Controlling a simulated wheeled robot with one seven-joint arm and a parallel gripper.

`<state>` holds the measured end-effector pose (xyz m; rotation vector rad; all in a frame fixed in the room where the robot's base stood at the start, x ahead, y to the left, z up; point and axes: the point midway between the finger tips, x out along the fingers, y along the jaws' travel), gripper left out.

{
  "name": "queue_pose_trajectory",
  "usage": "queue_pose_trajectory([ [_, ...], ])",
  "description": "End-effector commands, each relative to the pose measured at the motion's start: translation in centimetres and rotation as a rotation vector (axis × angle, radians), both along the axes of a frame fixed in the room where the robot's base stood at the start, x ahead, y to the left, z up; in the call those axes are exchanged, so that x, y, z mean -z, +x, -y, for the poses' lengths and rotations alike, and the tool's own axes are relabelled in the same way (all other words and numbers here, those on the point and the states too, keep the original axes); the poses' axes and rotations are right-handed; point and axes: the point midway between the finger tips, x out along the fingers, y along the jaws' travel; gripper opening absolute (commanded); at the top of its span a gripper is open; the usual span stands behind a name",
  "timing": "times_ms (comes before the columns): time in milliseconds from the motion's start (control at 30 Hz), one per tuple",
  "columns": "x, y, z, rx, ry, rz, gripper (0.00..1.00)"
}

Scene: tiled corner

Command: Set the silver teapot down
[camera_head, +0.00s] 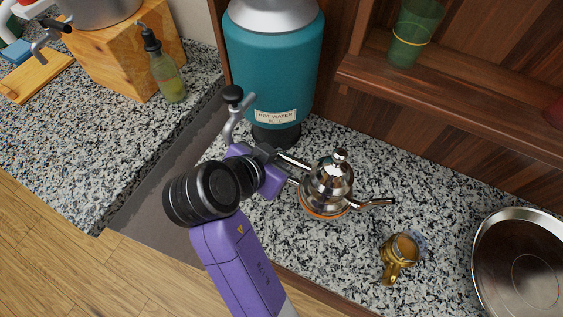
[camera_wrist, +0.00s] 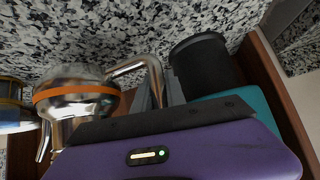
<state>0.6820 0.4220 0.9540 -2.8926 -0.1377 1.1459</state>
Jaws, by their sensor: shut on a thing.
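The silver teapot (camera_head: 328,185) is upright over the speckled counter, with an orange band near its base and its spout to the right. My gripper (camera_head: 294,170) is at its left side, shut on its handle. In the wrist view the fingers (camera_wrist: 162,92) close around the handle (camera_wrist: 140,64), beside the teapot body (camera_wrist: 78,82). I cannot tell whether the base touches the counter.
The teal hot water urn (camera_head: 273,65) stands close behind my gripper. A wooden shelf (camera_head: 440,105) with a green glass (camera_head: 414,35) runs behind.

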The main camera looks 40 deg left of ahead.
Motion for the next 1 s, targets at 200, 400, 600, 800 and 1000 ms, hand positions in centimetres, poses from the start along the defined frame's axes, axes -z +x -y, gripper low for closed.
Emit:
queue_pose_trajectory([
  [200,1.4,0.0,0.0,-0.001,-0.002,0.001,0.0],
  [400,3.7,0.4,0.0,0.001,-0.001,0.002,0.0],
  [600,4.2,0.8,-0.2,-0.001,0.002,0.003,0.0],
  [800,4.4,0.8,-0.2,-0.001,0.0,0.003,0.0],
  [1000,4.6,0.7,-0.2,-0.001,0.0,0.0,0.38],
])
